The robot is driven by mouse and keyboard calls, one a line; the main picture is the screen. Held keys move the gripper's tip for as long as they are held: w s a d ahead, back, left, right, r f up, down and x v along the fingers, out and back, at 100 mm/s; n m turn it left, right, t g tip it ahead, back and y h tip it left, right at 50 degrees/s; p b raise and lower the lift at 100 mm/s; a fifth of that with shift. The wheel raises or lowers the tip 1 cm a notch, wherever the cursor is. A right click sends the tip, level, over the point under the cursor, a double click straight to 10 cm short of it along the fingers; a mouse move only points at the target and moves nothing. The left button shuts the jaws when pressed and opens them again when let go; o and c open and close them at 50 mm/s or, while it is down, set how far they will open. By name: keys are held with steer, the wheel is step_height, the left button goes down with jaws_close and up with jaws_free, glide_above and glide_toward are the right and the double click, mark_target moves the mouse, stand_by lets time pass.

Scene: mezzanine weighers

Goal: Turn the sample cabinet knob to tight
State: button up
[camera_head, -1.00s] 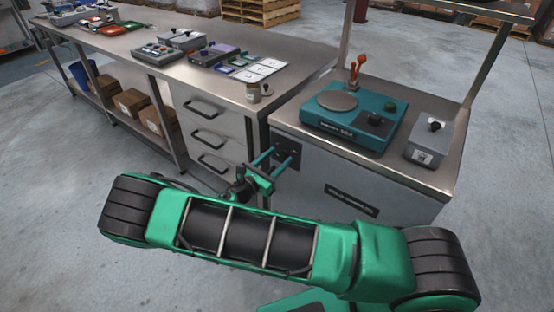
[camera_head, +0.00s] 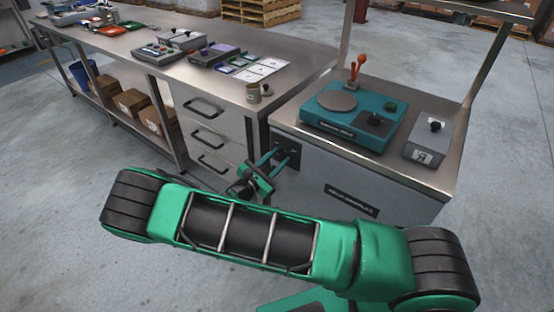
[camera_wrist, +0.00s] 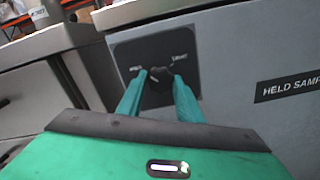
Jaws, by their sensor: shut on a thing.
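The sample cabinet (camera_head: 345,175) is the grey cabinet below the teal scale, and its front carries a black plate (camera_head: 293,161). In the wrist view the plate (camera_wrist: 128,55) has two small pale labels, left and upper right, too blurred to read. The dark knob (camera_wrist: 160,76) sits at the plate's middle, partly hidden by the fingers. My gripper (camera_wrist: 160,77) has its two teal fingers on either side of the knob and is shut on it. In the head view my gripper (camera_head: 280,154) reaches the plate from the front left, tilted.
A "HELD SAMP..." label (camera_wrist: 290,86) is on the cabinet front right of the plate. A drawer unit (camera_head: 212,135) with black handles stands to the left. On the cabinet top are a teal scale (camera_head: 352,108) and a grey box (camera_head: 435,140). The floor in front is open.

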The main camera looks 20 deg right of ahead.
steer(key=m, duration=0.5)
steer(key=shift+w+a+r+m, duration=0.1)
steer(key=shift+a+m, duration=0.1)
steer(key=shift+m, duration=0.1)
steer(key=m, duration=0.9)
steer(key=shift+m, duration=0.4)
steer(key=m, duration=0.4)
steer(key=shift+f+m, duration=0.2)
steer(key=shift+m, duration=0.2)
steer(key=o, duration=1)
steer(key=shift+f, duration=0.15)
steer(key=shift+o, duration=0.2)
steer(key=shift+d, duration=0.1)
